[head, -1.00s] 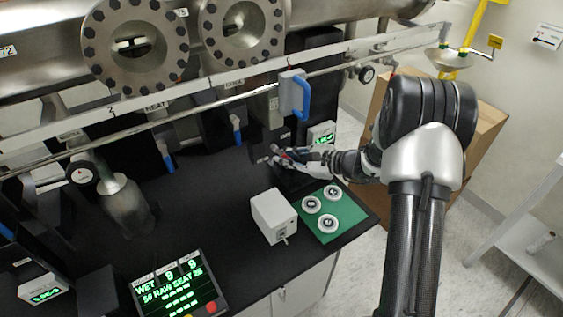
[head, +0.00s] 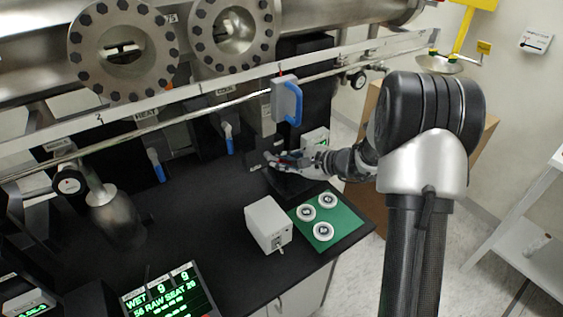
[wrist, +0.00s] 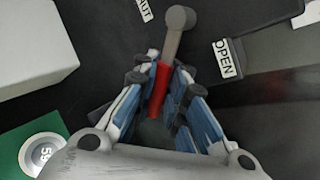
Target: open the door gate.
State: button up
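A red lever (wrist: 160,92) hangs from a grey round pivot (wrist: 181,18) in the wrist view. A label reading OPEN (wrist: 227,58) is to its right, and a partly cut-off label (wrist: 145,9) is above left. My gripper (wrist: 167,72) has its fingers on either side of the red lever. The left finger is close to it, and a narrow gap shows on the right. In the head view my gripper (head: 275,160) is low at the back of the black bench, where the lever is too small to make out clearly. A grey block with a blue handle (head: 294,103) is above it.
A white box (head: 268,224) and a green mat (head: 331,230) with several white discs stand in front of my gripper. A metal rail and flanged steel chamber (head: 125,50) run along the back. The black bench (head: 200,222) is clear at centre.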

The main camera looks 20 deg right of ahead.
jog(key=shift+o, duration=1.2)
jog(key=shift+s+d, duration=0.1)
jog(key=shift+d, duration=0.05)
jog(key=shift+o, duration=0.9)
jog(key=v, duration=1.2)
